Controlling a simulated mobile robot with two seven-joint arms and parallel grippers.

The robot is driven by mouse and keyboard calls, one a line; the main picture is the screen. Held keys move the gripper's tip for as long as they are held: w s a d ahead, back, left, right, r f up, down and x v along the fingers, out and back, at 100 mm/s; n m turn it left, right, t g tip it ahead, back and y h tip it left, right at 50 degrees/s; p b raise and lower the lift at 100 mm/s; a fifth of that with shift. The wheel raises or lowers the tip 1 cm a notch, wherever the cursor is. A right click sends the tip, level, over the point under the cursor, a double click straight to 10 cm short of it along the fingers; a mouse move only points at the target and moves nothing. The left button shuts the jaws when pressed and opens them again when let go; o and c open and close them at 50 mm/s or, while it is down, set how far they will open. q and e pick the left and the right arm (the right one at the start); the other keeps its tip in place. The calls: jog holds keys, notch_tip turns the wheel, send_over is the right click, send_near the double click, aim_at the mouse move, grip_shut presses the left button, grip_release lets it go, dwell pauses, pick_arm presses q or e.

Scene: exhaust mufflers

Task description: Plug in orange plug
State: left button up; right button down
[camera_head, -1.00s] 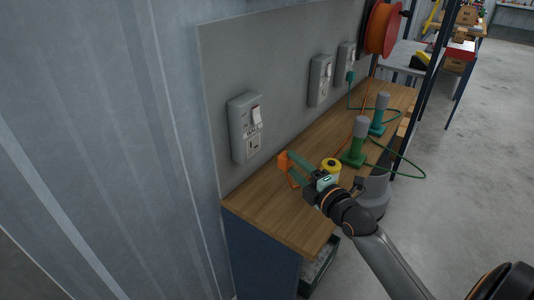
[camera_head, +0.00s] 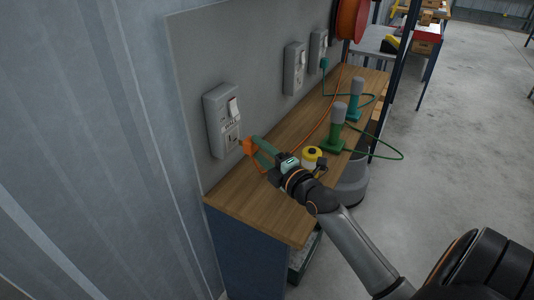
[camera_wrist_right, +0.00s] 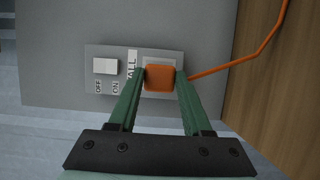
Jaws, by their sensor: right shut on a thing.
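The orange plug (camera_head: 248,146) is held between the fingertips of my right gripper (camera_head: 254,148), close to the lower part of the nearest grey wall socket (camera_head: 221,115). In the right wrist view the plug (camera_wrist_right: 159,78) sits between the two green fingers of the gripper (camera_wrist_right: 160,82). It covers much of the socket face (camera_wrist_right: 96,85), beside the switch marked OFF and ON. I cannot tell whether the plug touches the socket. An orange cord (camera_wrist_right: 240,58) runs off to the right from it. My left gripper is not in view.
Two more sockets (camera_head: 293,68) hang further along the grey panel; a green plug (camera_head: 323,63) is at the farthest. On the wooden bench (camera_head: 240,205) stand a green-based tool (camera_head: 337,130), a teal one (camera_head: 354,102) and a yellow roll (camera_head: 312,155). An orange reel (camera_head: 352,20) hangs at the back.

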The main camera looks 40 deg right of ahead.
aim_at(253, 150)
jog(key=shift+w+a, duration=0.3)
jog(key=shift+w, duration=0.35)
jog(key=shift+w+a, duration=0.25)
jog(key=shift+w, duration=0.4)
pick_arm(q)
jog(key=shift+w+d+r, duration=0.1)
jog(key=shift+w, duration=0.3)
pick_arm(e)
jog(key=shift+w+a, duration=0.1)
jog(key=shift+w, duration=0.15)
pick_arm(q)
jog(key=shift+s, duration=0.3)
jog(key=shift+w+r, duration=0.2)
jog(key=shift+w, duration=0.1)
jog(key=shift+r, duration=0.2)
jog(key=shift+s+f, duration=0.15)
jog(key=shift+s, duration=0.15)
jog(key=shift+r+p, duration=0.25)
jog(key=shift+p, duration=0.2)
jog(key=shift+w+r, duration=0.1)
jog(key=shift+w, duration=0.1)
pick_arm(e)
jog(key=shift+w, duration=0.2)
